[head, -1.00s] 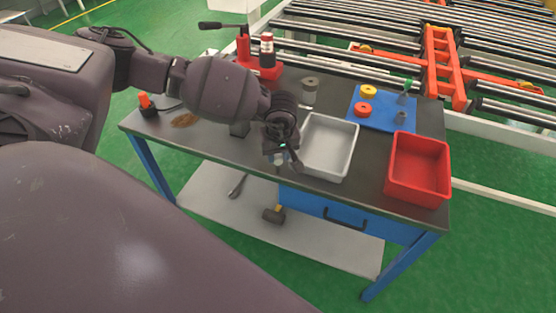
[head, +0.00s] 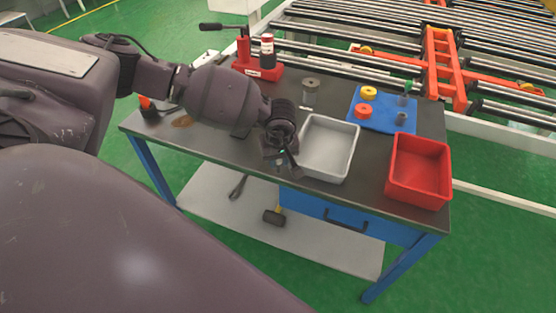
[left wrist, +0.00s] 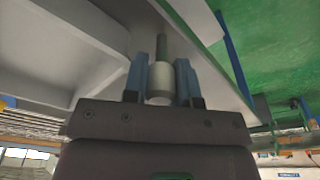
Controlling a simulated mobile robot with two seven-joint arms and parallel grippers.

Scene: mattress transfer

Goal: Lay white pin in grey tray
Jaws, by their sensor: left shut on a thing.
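The white pin (left wrist: 160,80) is a pale short cylinder with a green stem, seen in the left wrist view between the two blue-grey fingers of my left gripper (left wrist: 161,82). The gripper is shut on it. In the head view my left gripper (head: 281,160) is at the table's front edge, just left of the grey tray (head: 350,150). The pin is too small and covered to make out clearly there. The tray is light grey, shallow and looks empty. My right gripper is not in view.
A red bin (head: 420,193) stands right of the tray. A grey spool (head: 310,90) and a red jack (head: 262,72) stand at the back.

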